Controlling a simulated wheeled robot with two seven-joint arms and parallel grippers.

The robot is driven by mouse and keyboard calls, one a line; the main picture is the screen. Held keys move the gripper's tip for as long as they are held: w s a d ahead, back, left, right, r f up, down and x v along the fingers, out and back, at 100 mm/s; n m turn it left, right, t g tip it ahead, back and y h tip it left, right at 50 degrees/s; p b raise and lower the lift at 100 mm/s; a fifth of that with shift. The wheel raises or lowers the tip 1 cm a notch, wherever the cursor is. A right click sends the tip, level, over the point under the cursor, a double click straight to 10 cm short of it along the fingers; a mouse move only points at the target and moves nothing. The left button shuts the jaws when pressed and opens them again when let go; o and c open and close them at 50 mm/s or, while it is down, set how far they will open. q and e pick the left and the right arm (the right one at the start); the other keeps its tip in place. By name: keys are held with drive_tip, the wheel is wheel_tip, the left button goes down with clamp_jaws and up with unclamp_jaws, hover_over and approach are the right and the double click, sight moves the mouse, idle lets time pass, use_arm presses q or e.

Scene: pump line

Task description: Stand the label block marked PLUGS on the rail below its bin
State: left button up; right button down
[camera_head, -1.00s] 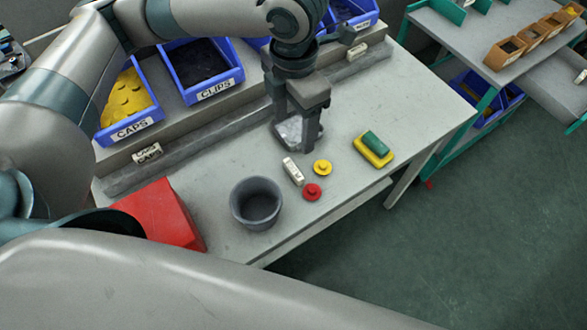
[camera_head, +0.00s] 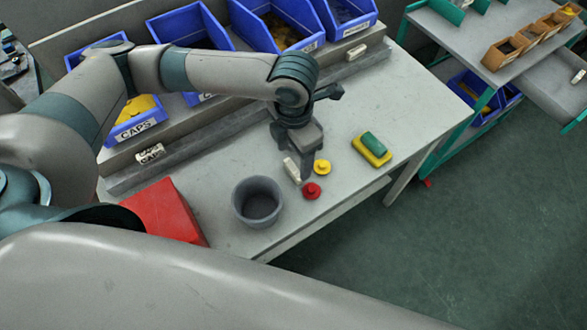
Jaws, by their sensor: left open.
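A small white label block (camera_head: 290,171) lies on the bench; its marking is too small to read. My left gripper (camera_head: 299,167) is open and points down right at the block, with one finger close to its right side. The other finger is hard to make out. Blue bins stand in a row behind the rail (camera_head: 213,132). The left one is marked CAPS (camera_head: 134,131); the label fronts of the two right bins (camera_head: 307,47) (camera_head: 356,27) are unreadable. My arm partly covers the CLIPS bin (camera_head: 188,24). My right gripper is out of view.
A grey cup (camera_head: 257,203), a red knob (camera_head: 311,191), a yellow knob (camera_head: 322,167) and a green-and-yellow block (camera_head: 371,149) surround the gripper. A red box (camera_head: 165,212) stands at left. White blocks (camera_head: 150,153) (camera_head: 356,52) stand at the rail. The bench's right part is clear.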

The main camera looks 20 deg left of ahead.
sight(294, 169)
use_arm(q)
drive_tip(key=shift+f+p, duration=0.35)
drive_tip(key=shift+f, duration=0.2)
wheel_tip(294, 169, down, 3)
drive_tip(key=shift+a+f+p, duration=0.1)
drive_tip(key=shift+p, duration=0.45)
drive_tip(key=shift+f, duration=0.4)
drive_tip(key=shift+w, duration=0.1)
drive_tip(key=c, duration=0.9)
